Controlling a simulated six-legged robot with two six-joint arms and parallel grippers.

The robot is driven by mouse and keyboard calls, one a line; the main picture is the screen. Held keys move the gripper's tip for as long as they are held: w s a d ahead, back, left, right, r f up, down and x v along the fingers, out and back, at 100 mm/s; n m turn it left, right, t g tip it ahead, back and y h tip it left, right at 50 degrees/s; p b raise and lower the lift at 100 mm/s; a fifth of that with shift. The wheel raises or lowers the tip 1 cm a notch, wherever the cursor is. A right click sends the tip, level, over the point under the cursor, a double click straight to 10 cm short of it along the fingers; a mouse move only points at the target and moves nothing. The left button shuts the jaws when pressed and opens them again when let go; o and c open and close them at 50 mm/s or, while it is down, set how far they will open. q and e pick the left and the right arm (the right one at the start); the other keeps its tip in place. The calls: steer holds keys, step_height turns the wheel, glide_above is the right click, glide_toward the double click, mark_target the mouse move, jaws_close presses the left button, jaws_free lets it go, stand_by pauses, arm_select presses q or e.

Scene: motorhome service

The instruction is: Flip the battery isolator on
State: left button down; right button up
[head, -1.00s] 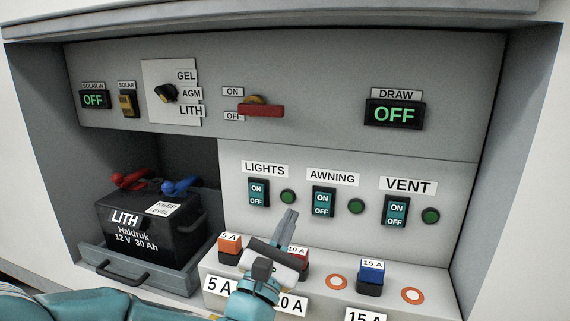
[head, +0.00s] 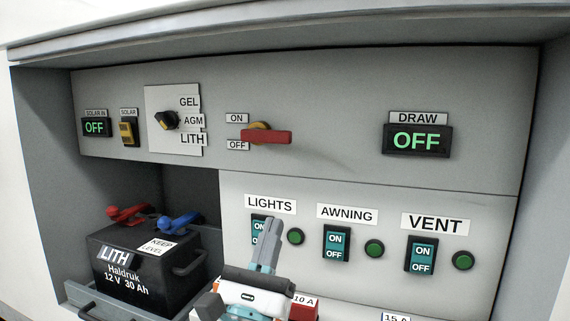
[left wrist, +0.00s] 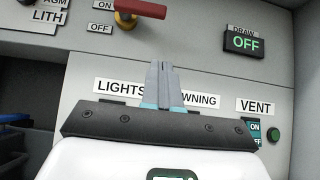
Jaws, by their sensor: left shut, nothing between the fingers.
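The battery isolator (head: 268,136) is a red lever on a yellow hub on the upper grey panel. Its lever points right, roughly level, beside the ON label (head: 237,118) and the OFF label (head: 237,145). It also shows at the top of the left wrist view (left wrist: 140,10). My left gripper (head: 268,246) is shut and empty, below the isolator and apart from it, in front of the LIGHTS switch (head: 258,228), which it partly hides. Its fingers point up in the left wrist view (left wrist: 162,68). My right gripper is out of view.
A black battery (head: 140,268) with red and blue terminal clamps sits in the lower left recess. The AWNING switch (head: 336,244) and VENT switch (head: 421,255) lie to the right. The DRAW display (head: 417,140) reads OFF. The space between gripper and isolator looks clear.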

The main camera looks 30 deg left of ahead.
mark_target(290, 143)
arm_select(q)
steer(key=shift+s+r+p+x, duration=0.25)
steer(key=shift+s+r+x, duration=0.05)
steer(key=shift+x, duration=1.55)
steer(key=shift+s+r+p+x, duration=0.2)
steer(key=shift+s+r+x, duration=0.1)
steer(key=shift+x, duration=1.55)
steer(key=shift+s+r+p+x, duration=0.25)
steer(key=shift+s+r+x, duration=0.1)
steer(key=shift+x, duration=1.55)
steer(key=shift+d, duration=0.15)
steer(key=shift+d, duration=0.15)
